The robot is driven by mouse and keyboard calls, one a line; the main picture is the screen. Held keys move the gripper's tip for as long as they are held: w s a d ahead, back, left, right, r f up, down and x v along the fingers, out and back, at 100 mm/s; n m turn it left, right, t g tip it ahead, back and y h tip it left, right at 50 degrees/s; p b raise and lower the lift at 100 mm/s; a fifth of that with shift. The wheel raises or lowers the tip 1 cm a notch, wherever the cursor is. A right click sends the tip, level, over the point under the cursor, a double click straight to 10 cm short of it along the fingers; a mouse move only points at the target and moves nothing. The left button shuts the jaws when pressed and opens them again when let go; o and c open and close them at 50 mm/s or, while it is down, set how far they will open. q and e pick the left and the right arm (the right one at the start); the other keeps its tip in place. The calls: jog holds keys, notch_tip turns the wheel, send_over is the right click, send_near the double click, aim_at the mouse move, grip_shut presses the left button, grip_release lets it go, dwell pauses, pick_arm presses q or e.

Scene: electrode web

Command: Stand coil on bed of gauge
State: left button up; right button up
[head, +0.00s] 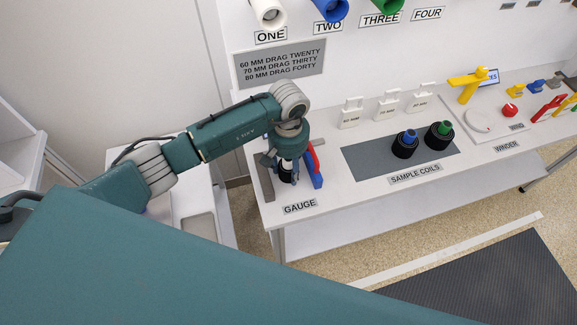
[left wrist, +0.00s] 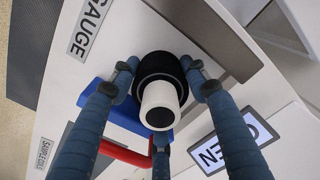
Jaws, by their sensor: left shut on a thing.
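My left gripper (head: 287,160) is shut on a black coil with a white core (left wrist: 160,106), at the gauge. In the head view the coil's dark lower part (head: 286,176) shows under the fingers. It looks upright; I cannot tell whether it touches the bed. The gauge has a blue part (head: 316,178) with a red piece (head: 311,158) close beside the coil. In the left wrist view the fingers (left wrist: 160,85) flank the coil, and the gauge's blue part (left wrist: 98,97) shows beside it. The gripper and coil hide much of the bed. My right gripper is not in view.
Two black coils, one with a blue core (head: 405,144) and one with a green core (head: 438,135), stand on the grey sample mat (head: 368,163). White tags (head: 387,107) stand behind. The winder (head: 478,120) is further right. A lit screen (left wrist: 233,140) shows in the wrist view.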

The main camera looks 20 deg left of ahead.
pick_arm(q)
jog(key=shift+f, duration=0.15)
jog(key=o, duration=1.1)
jog(key=shift+c, duration=0.2)
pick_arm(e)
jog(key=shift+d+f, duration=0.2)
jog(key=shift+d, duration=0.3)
pick_arm(q)
jog(key=shift+r, duration=0.2)
notch_tip(320, 180, up, 11)
jog(key=b, duration=0.3)
jog(key=shift+r, duration=0.5)
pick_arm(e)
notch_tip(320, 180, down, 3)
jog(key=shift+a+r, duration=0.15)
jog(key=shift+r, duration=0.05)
